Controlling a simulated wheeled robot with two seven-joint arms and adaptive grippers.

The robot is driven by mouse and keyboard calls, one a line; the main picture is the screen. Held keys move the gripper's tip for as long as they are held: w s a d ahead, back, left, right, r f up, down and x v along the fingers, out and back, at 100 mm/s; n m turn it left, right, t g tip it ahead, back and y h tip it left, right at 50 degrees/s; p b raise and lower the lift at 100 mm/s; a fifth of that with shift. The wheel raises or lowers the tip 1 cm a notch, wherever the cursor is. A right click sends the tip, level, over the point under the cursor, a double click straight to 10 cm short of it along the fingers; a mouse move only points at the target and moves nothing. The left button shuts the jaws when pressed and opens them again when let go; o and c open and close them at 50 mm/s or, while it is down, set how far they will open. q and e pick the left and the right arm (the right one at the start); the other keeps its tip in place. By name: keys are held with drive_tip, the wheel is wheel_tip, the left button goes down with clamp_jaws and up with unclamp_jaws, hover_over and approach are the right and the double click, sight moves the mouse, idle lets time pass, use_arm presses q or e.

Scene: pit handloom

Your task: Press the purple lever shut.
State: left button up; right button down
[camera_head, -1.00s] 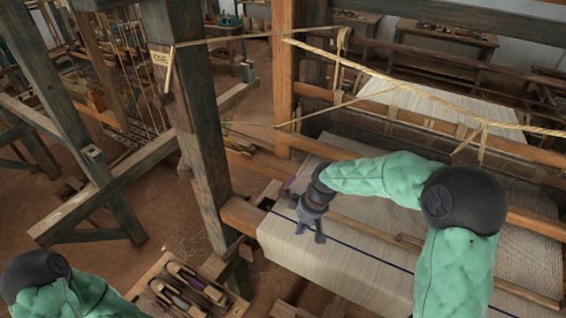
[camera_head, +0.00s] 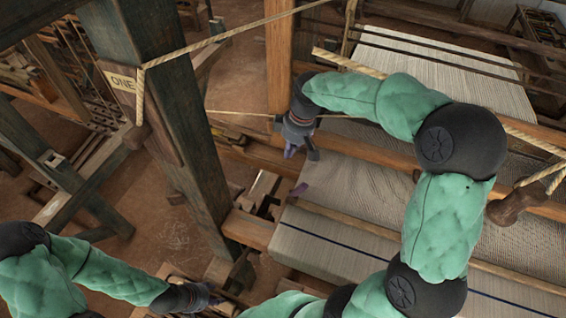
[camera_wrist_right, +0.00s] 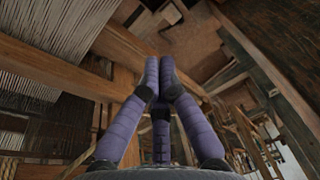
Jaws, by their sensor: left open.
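My left gripper (camera_head: 218,298) is open and low at the bottom of the picture, partly hidden in shadow.
A thick dark post (camera_head: 170,110) with a "ONE" tag stands left of my right gripper. A rope (camera_head: 215,38) runs from the post across the loom. The striped cloth (camera_head: 330,235) lies under my right arm. A wooden handle (camera_head: 515,203) hangs at the right.

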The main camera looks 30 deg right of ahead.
sight(298, 191)
use_arm(q)
drive_tip(key=shift+s+r+p, duration=0.3)
drive_tip(key=shift+r+p, duration=0.25)
drive_tip(key=shift+r, duration=0.1)
drive_tip(key=shift+s+r+p, duration=0.3)
drive_tip(key=shift+r+p, duration=0.25)
drive_tip(key=shift+r, duration=0.1)
use_arm(e)
drive_tip(key=shift+s+f, duration=0.55)
drive_tip(key=shift+f, duration=1.25)
drive_tip(key=shift+s+f, duration=0.6)
drive_tip(key=shift+f, duration=1.2)
drive_tip(key=shift+s+f, duration=0.55)
drive_tip(key=shift+f, duration=1.25)
